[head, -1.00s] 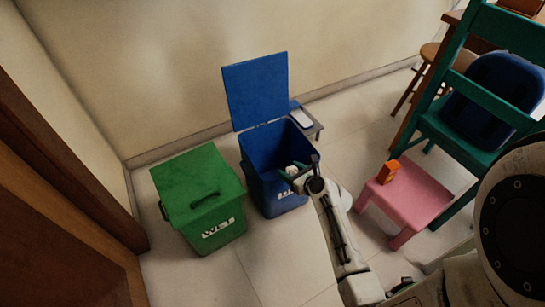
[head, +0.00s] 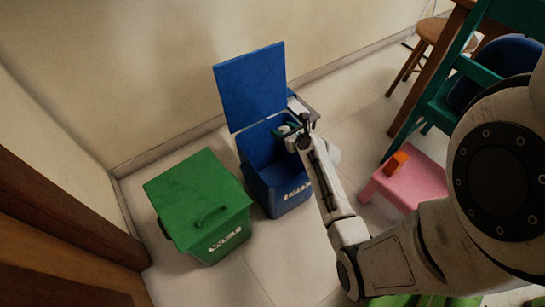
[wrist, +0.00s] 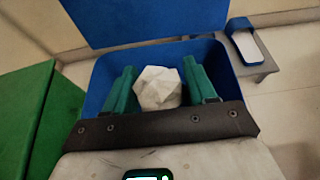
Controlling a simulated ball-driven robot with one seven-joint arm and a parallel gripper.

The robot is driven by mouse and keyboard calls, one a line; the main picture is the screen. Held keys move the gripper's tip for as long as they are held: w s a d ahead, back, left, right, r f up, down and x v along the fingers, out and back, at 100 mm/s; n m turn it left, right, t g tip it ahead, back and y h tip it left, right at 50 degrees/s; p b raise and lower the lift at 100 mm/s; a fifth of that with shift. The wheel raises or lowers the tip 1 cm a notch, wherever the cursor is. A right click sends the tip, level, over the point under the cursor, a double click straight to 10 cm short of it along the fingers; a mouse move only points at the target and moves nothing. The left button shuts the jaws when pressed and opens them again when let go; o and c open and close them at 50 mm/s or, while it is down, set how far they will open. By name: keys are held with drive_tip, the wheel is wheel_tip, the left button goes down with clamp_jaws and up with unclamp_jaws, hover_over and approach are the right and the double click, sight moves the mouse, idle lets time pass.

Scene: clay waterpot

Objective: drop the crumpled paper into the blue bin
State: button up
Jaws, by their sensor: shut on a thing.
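The crumpled paper (wrist: 159,88) is a white faceted ball between the two green fingers of my gripper (wrist: 160,90) in the wrist view. My gripper is shut on it. In the head view the paper (head: 284,129) shows as a small pale patch by my gripper (head: 287,131). The blue bin (head: 264,175) stands with its lid (head: 250,87) raised against the wall. My gripper and the paper are over the bin's open mouth; the bin's blue walls (wrist: 217,65) surround them in the wrist view. The exact height over the rim is hard to tell.
A shut green bin (head: 200,205) stands close left of the blue bin. A small grey stand with a white item (wrist: 245,48) is behind right. A pink stool (head: 408,183) with an orange block (head: 396,162) and a green chair (head: 440,95) are to the right.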

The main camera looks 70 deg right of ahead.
wheel_tip(320, 180, down, 6)
drive_tip(key=b, duration=0.6)
drive_tip(key=shift+r, duration=0.2)
drive_tip(key=o, duration=1.1)
drive_tip(key=p+v, duration=0.4)
drive_tip(key=v, duration=0.7)
drive_tip(key=shift+p, duration=0.3)
drive_tip(key=shift+w, duration=0.1)
